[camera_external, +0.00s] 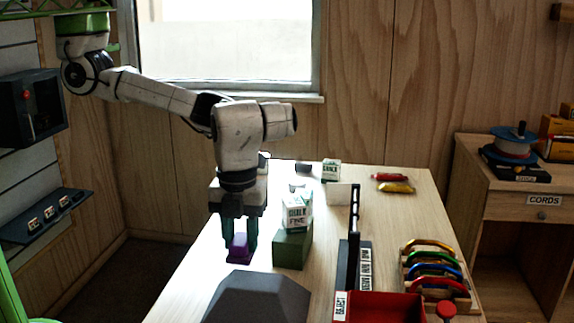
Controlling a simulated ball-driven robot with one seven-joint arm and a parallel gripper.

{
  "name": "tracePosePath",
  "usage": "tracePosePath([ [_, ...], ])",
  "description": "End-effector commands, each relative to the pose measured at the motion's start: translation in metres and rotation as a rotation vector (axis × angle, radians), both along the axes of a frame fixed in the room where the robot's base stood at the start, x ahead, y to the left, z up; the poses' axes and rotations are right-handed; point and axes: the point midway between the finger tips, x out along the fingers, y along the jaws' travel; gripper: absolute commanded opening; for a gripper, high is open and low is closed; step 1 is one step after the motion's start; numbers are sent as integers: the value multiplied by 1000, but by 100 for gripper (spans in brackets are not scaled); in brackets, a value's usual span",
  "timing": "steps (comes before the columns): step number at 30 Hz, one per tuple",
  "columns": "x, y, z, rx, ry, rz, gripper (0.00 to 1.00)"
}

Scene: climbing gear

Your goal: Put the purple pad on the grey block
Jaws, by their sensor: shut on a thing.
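The purple pad (239,247) is small and blocky, low between the fingers of my gripper (238,240). My gripper points straight down and is shut on the pad. I cannot tell whether the pad touches the table or hangs just above it. A large dark grey block (258,294) with sloping sides and a flat top stands at the table's front edge, nearer the camera than the pad. Its lower part is cut off by the picture edge.
A grey-green block (293,250) with a chalk box (297,211) on it stands close right of my gripper. A black upright stand (353,245), a red reject tray (378,307) and a rack of coloured carabiners (434,271) fill the right. The table's back left is fairly clear.

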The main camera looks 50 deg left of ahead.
Motion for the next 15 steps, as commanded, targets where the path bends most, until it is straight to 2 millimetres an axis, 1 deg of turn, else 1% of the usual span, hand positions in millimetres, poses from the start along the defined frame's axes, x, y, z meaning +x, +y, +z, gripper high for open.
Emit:
tracePosePath([
  [3, 0, 1, -15, 4, 1, 1, 5],
  [6, 0, 1, -25, 2, 1, 1, 5],
  [9, -1, 1, -28, 1, 1, 0, 5],
  [15, -1, 1, -29, 1, 1, 1, 5],
])
